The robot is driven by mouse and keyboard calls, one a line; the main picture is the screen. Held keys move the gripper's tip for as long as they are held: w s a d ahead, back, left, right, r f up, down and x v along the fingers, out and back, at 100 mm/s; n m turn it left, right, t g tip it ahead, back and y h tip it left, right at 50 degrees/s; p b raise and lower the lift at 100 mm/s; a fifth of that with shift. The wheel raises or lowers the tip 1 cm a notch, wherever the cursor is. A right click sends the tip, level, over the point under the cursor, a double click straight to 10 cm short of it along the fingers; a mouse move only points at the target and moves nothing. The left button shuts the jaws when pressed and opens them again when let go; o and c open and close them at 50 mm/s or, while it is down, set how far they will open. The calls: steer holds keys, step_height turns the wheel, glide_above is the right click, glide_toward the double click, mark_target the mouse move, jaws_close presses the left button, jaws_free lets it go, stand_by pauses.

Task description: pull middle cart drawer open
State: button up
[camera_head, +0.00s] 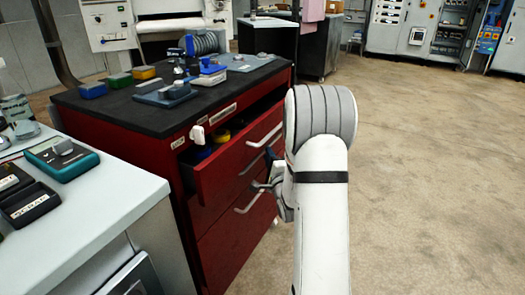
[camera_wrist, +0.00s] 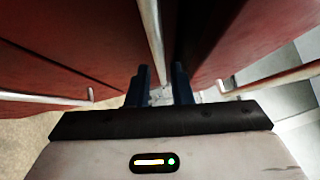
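The red cart (camera_head: 222,240) has a black top and drawers with pale bar handles. The middle drawer's handle (camera_head: 252,162) is partly hidden behind my arm in the head view. That drawer looks closed, set back under the pulled-out top drawer (camera_head: 230,165). My gripper (camera_head: 266,178) is at the cart front, largely hidden by my white arm. In the wrist view, the dark fingers of my gripper (camera_wrist: 161,80) stand apart on either side of a handle bar (camera_wrist: 153,35). Slim gaps seem to show beside the bar.
The top drawer holds yellow and blue items. The bottom drawer's handle (camera_head: 255,200) is below. Blue tools and small boxes stand on the cart top (camera_head: 130,105). A white counter (camera_head: 95,215) with meters is at left. Open floor (camera_head: 430,170) lies at right.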

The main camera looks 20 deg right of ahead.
steer(key=shift+w+d+r, duration=0.1)
steer(key=shift+w+r, duration=0.05)
steer(key=shift+w, duration=0.9)
steer(key=shift+w+d+r, duration=0.1)
steer(key=shift+w+r, duration=0.05)
steer(key=shift+w, duration=0.85)
steer(key=shift+c, duration=0.4)
jaws_close()
